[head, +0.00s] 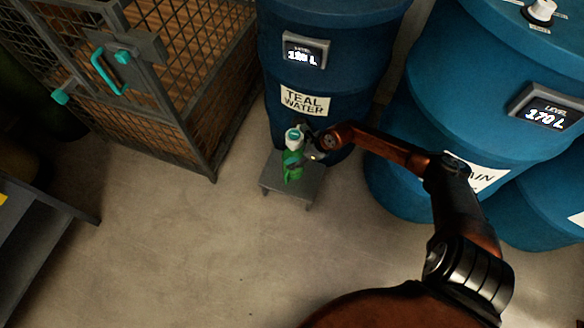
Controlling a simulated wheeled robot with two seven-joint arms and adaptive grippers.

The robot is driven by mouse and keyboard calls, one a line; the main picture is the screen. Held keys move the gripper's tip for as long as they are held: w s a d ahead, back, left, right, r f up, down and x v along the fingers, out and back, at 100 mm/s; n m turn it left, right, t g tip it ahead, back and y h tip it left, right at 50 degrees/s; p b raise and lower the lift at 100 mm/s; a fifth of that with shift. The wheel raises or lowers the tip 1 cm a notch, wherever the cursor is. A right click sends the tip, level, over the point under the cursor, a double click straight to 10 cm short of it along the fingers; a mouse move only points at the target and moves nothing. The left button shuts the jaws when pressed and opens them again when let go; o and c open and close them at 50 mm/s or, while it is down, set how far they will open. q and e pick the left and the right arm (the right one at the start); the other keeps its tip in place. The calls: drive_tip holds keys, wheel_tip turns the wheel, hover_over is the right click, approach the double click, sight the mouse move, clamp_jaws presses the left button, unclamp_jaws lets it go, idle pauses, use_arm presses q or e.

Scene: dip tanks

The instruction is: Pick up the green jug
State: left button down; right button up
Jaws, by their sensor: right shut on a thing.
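The green jug (293,172) is small in the head view, at or just above a small grey stand (305,190) in front of the drum labelled "TEAL WATER" (303,101). My right arm reaches in from the right, and its gripper (303,155) is shut on the jug near its upper part. The fingers hide part of the jug. A white and teal round piece (293,136) shows just above the jug; I cannot tell whether it belongs to the jug or to the drum. Whether the jug touches the stand is unclear. My left gripper is not in view.
A wire cage (213,130) with teal handles stands left of the teal water drum. Large blue drums (450,60) stand at the right, close to my right arm. A dark bench (40,230) is at the left edge. The floor in front of the stand is clear.

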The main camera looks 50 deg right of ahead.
drive_tip(key=c, duration=0.9)
drive_tip(key=shift+c, duration=0.4)
drive_tip(key=shift+r, duration=0.2)
